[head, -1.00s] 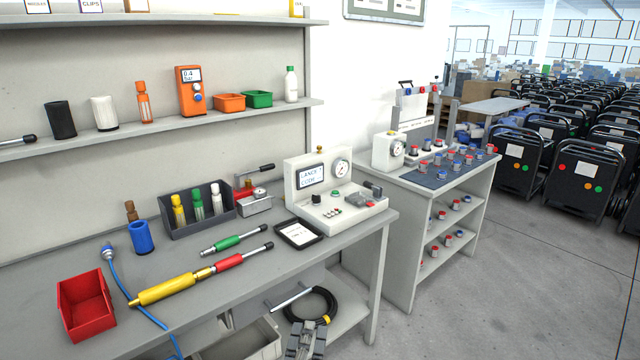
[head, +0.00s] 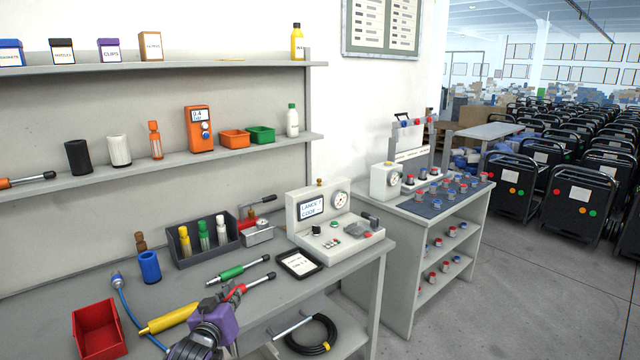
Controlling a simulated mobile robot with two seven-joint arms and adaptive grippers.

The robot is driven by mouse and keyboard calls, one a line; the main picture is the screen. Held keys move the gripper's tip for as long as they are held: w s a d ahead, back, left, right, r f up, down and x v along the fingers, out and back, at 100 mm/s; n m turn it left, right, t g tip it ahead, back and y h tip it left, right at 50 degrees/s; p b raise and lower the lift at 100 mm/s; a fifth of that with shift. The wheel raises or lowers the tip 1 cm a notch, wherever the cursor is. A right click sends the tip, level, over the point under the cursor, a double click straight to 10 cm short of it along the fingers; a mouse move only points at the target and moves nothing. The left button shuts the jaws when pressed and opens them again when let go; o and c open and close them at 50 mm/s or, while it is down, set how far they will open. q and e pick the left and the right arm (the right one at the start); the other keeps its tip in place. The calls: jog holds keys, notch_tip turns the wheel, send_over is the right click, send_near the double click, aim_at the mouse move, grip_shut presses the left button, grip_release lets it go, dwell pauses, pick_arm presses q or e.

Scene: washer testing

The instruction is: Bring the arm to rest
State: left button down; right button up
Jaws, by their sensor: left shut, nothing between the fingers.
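My left gripper (head: 208,334) is at the bottom of the head view, in front of the grey workbench (head: 310,282). It is a dark, purple-and-grey shape that holds nothing. Its fingertips are hard to make out. My right gripper is not in view.
A coiled black hose (head: 312,335) lies below. Grey floor (head: 520,300) is free at right.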

pick_arm(q)
jog(key=s+f+m+g, duration=0.4)
jog(key=s+f+m, duration=0.1)
jog(key=s+f, duration=1.6)
jog(key=s+d+f+n+g, duration=0.1)
jog(key=s+f, duration=0.1)
jog(key=s, duration=1.4)
jog(key=s+d+f+n+g+y, duration=0.1)
jog(key=s+d+f+g, duration=0.1)
jog(key=s, duration=1.3)
jog(key=shift+s+n, duration=0.4)
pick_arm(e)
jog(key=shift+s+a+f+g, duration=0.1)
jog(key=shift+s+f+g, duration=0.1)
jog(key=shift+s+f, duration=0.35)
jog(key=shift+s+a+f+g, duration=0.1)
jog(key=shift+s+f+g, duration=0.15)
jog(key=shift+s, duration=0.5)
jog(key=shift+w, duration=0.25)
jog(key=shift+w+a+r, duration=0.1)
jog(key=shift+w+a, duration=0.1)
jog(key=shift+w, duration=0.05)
